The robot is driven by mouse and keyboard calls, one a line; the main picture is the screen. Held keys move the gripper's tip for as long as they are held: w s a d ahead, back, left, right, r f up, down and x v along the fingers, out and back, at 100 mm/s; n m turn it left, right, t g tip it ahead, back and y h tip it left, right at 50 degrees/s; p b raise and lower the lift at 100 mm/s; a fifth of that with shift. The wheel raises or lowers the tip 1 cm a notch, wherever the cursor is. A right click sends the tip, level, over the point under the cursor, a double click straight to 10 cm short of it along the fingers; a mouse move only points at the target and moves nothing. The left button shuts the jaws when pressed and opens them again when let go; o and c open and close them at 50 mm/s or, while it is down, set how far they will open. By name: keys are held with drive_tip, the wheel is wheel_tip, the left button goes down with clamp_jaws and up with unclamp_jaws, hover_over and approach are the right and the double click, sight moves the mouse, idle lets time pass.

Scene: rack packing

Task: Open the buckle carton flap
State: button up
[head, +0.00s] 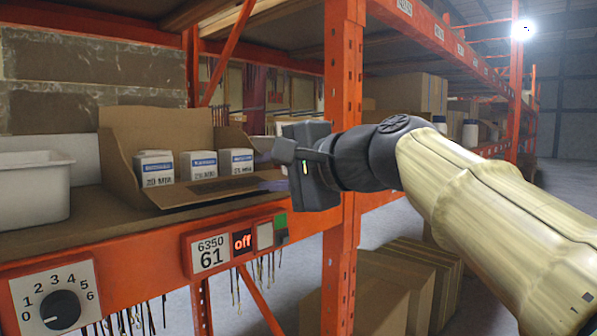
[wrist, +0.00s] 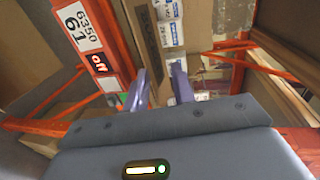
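The buckle carton (head: 155,128) stands on the shelf at the left in the head view, with a tall back panel and several small white boxes (head: 203,165) inside. Its front flap (head: 215,190) is a brown board with a dark label strip, low in front of the boxes. The flap and its dark label also show at the top of the wrist view (wrist: 148,40). My gripper (head: 266,173) is at the carton's right end, its purple fingers pointing left toward it. In the wrist view the fingers (wrist: 159,76) stand apart with nothing clearly between them. Whether a finger touches the flap I cannot tell.
A white bin (head: 35,190) stands left of the carton. An orange rack post (head: 343,80) rises close behind my gripper. The shelf's front beam carries a display panel (head: 212,252) and a dial (head: 60,308). Large cartons (head: 385,290) stand below on the floor.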

drive_tip(key=v, duration=0.6)
drive_tip(key=shift+f, duration=0.15)
drive_tip(key=c, duration=0.4)
drive_tip(key=w+d+f+h, duration=0.1)
drive_tip(key=f, duration=0.4)
drive_tip(key=w+d+f+g+h, duration=0.1)
drive_tip(key=w+f, duration=0.1)
drive_tip(key=f, duration=0.3)
drive_tip(key=w+d+f+h, duration=0.1)
drive_tip(key=w+f+h, duration=0.1)
drive_tip(key=f, duration=0.4)
drive_tip(key=shift+w+d+g, duration=0.15)
drive_tip(key=shift+w+g, duration=0.1)
drive_tip(key=shift+g, duration=0.15)
clamp_jaws()
drive_tip(key=s+d+f+n+g+h, duration=0.2)
drive_tip(key=d+f+h, duration=0.1)
drive_tip(key=f, duration=1)
drive_tip(key=s+d+f+n+g+h, duration=0.2)
drive_tip(key=d+f, duration=0.1)
drive_tip(key=f, duration=0.9)
drive_tip(key=s+d+f+n+g+h, duration=0.2)
drive_tip(key=s+f+n, duration=0.3)
drive_tip(key=s+f, duration=0.3)
wheel_tip(320, 180, down, 4)
drive_tip(key=shift+s+d+r+g, duration=0.2)
drive_tip(key=shift+s+d+g, duration=0.25)
drive_tip(key=shift+d, duration=0.25)
